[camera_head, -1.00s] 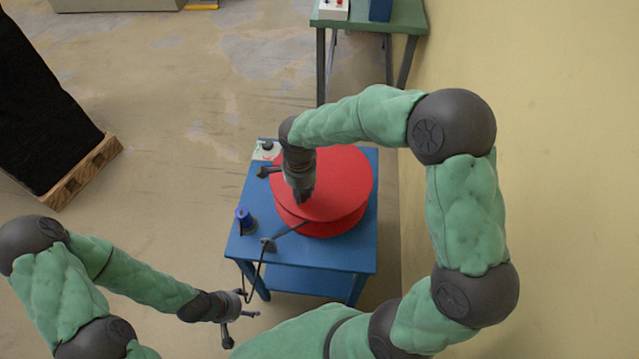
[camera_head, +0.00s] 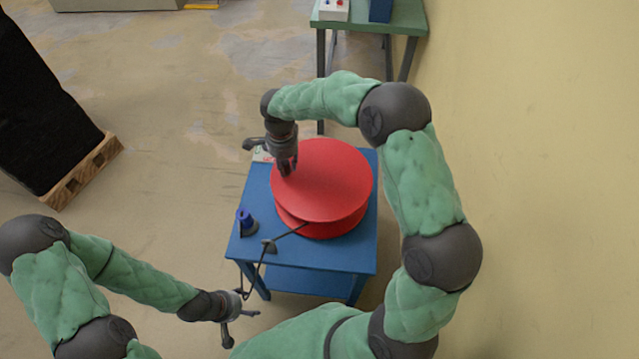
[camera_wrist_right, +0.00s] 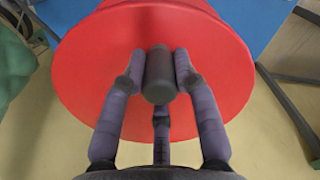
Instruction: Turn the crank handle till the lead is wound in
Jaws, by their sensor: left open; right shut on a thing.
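The red reel (camera_head: 330,180) lies flat on the blue table, with its two discs showing one above the other. It fills most of the right wrist view (camera_wrist_right: 85,75). The crank handle (camera_wrist_right: 160,72) is a dark grey upright cylinder near the reel's rim. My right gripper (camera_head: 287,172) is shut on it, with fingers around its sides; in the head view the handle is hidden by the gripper. The dark lead (camera_head: 290,232) runs from the reel through a guide (camera_head: 268,246) and hangs over the table's front edge. My left gripper (camera_head: 245,315) is open and empty, low at the front left.
The blue table (camera_head: 335,255) also carries a blue-topped item (camera_head: 245,220) at its left edge and a partly hidden pale box at the back left. A green table (camera_head: 405,15) stands behind. A wall (camera_head: 540,150) is close on the right.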

